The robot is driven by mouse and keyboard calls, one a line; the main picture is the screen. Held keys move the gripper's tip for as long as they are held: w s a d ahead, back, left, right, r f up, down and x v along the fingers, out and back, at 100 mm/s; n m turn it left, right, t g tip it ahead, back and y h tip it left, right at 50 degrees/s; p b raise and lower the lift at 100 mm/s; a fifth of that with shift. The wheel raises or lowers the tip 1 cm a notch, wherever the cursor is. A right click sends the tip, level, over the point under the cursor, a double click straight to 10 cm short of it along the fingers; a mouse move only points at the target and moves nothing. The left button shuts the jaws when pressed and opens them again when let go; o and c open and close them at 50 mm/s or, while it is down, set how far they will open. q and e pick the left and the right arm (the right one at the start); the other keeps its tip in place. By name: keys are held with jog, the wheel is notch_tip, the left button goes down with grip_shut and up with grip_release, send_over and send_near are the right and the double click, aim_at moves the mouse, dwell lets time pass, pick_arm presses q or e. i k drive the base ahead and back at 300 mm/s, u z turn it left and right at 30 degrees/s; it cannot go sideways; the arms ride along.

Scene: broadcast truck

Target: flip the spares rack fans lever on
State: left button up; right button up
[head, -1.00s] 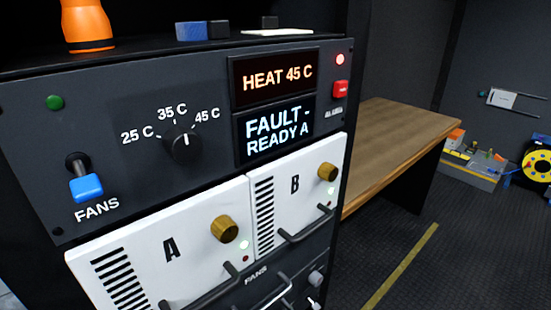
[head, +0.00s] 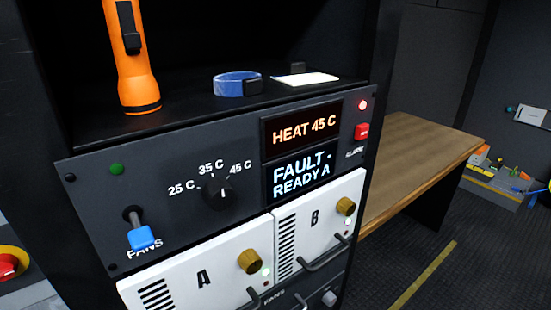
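The fans lever (head: 140,236) is a blue-tipped toggle at the left of the dark rack panel (head: 95,205). Its blue tip hangs down and partly covers the FANS label. A dark green lamp (head: 117,168) sits above it. The panel's displays read HEAT 45 C (head: 305,129) and FAULT - READY A (head: 302,174). A red lamp (head: 363,105) glows at the panel's upper right. Neither of my grippers is in view.
An orange flashlight (head: 131,60), a blue strap (head: 232,85) and a white card (head: 306,79) are on the rack top. White modules A (head: 185,265) and B (head: 325,210) are below. A wooden table (head: 425,150) stands right. A red button (head: 8,265) is lower left.

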aim_at(141, 238)
jog(key=u, duration=1.1)
jog(key=k, duration=1.1)
jog(key=z, duration=1)
